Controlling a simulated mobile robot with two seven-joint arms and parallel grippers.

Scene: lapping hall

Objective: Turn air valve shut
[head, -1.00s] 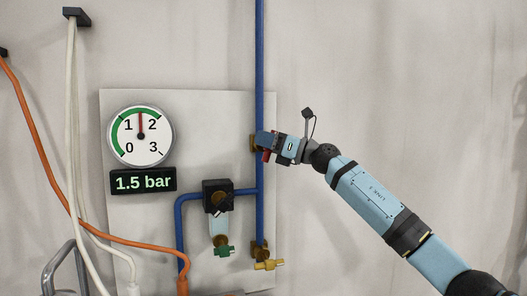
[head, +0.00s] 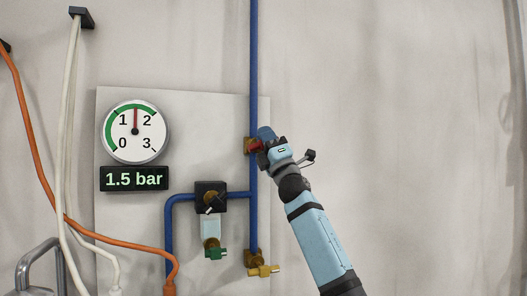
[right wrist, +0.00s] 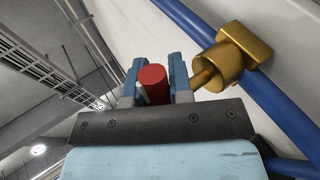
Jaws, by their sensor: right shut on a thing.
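The air valve (head: 248,146) is a brass body on the upright blue pipe, with a red handle (head: 255,146). My right gripper (head: 264,139) is at the valve's right side, shut on the red handle. In the right wrist view the red handle (right wrist: 152,84) sits between the two blue fingers of the right gripper (right wrist: 154,78). The brass valve body (right wrist: 238,57) is just right of them on the blue pipe. In the head view the fingers partly hide the handle, so its exact angle is hard to tell. My left gripper is not in view.
A round gauge (head: 135,131) points near 1.5, above a display (head: 134,179) reading 1.5 bar. Orange and white hoses hang at left. The right wall is bare.

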